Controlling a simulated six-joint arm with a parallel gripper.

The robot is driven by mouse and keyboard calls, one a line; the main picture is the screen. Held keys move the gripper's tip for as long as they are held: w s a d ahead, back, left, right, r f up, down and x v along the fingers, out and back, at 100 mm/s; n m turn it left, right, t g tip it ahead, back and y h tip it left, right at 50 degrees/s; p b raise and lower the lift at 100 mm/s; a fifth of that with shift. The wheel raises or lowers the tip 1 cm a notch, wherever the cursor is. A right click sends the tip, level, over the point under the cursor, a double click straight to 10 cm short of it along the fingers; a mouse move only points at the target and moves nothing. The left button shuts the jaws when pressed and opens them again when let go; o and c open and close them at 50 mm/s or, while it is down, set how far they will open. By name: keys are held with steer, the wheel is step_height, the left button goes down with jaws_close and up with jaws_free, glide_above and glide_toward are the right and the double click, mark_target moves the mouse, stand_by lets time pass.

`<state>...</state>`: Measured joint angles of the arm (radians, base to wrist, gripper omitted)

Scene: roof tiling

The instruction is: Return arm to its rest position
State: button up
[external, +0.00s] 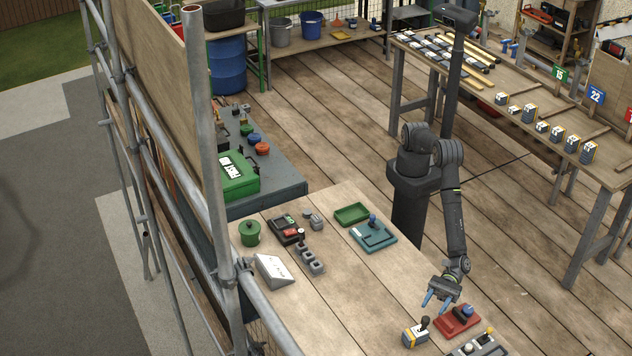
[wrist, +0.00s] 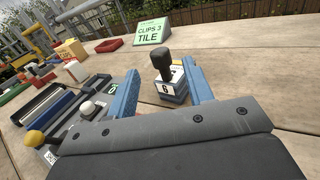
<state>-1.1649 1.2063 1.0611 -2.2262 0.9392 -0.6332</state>
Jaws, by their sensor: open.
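My gripper (external: 437,299) hangs low over the right front part of the wooden table (external: 345,300), with its blue fingers pointing down. In the wrist view the fingers (wrist: 165,100) are apart, with nothing seen held between them. A block with a black knob and the number 6 (wrist: 170,83) appears beyond the fingertips. In the external view this yellow, white and grey block (external: 415,334) stands upright on the table, just below and left of the gripper. Whether the fingers touch it cannot be told.
A red tray with a blue knob (external: 458,320) and a grey tray with knobs (external: 480,345) lie close by. A teal tray (external: 373,235), a green tray (external: 352,214), grey blocks (external: 311,261) and a white sign (external: 274,271) stand farther off. The table's middle is clear.

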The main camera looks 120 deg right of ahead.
steer(key=v, duration=0.7)
steer(key=shift+s, duration=0.15)
steer(key=x, duration=1.1)
steer(key=shift+w+a, duration=0.1)
steer(key=shift+w, duration=0.3)
steer(key=w+d+r, duration=0.6)
steer(key=d+r, duration=0.5)
steer(key=d, duration=0.1)
steer(key=w+d+m+t+h, duration=0.1)
steer(key=w+d+m+h, duration=0.15)
steer(key=w+d, duration=0.8)
steer(key=w+d+m+h, duration=0.2)
steer(key=w+d+h, duration=0.1)
steer(key=d, duration=1)
steer(key=w+d+f+m+h, duration=0.1)
steer(key=w+d+m+h, duration=0.1)
steer(key=d, duration=1.2)
steer(key=w+d+m+h, duration=0.2)
steer(key=w+d+h, duration=0.2)
steer(key=d, duration=0.9)
steer(key=shift+w+d+f+h, duration=0.3)
steer(key=shift+w+d+h, duration=0.1)
steer(key=shift+h, duration=0.25)
